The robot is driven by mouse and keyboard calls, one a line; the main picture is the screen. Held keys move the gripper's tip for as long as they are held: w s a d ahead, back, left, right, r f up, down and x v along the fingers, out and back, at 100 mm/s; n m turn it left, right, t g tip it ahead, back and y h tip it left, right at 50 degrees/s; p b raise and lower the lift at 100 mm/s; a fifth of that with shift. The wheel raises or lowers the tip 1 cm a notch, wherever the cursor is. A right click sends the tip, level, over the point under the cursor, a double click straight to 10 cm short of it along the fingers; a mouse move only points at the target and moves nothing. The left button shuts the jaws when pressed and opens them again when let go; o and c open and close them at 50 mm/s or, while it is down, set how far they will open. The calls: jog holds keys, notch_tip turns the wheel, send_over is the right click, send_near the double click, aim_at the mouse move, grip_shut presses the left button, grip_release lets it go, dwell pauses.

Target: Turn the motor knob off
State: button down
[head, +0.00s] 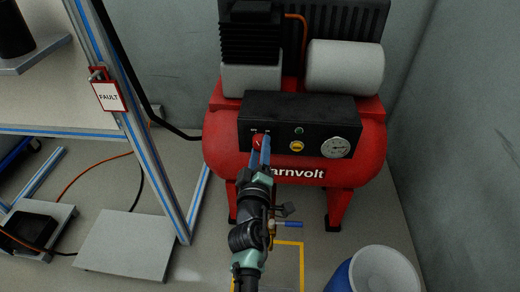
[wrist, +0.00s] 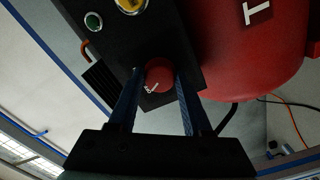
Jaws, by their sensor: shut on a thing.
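The motor knob (head: 258,141) is a small red round knob at the left end of the black control panel (head: 276,107) on the red compressor (head: 375,150). In the wrist view the red knob (wrist: 159,75) sits between my two blue fingers, with a whitish mark on its face. My gripper (head: 262,152) reaches up to the panel and is shut on the knob, one finger on each side. The fingers partly hide the knob in the head view. Small white labels stand above the knob, too small to read.
A yellow knob (head: 297,146), a green button (head: 298,130) and a round gauge (head: 336,147) are to the right on the panel. A blue-white bucket (head: 374,272) stands at the lower right. A metal frame with a FAULT tag (head: 108,97) stands left.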

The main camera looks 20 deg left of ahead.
jog(key=shift+d+n, duration=0.1)
jog(key=shift+n, duration=0.3)
jog(key=shift+c, duration=1.7)
grip_release()
jog(key=p+v, duration=0.2)
jog(key=v, duration=1.1)
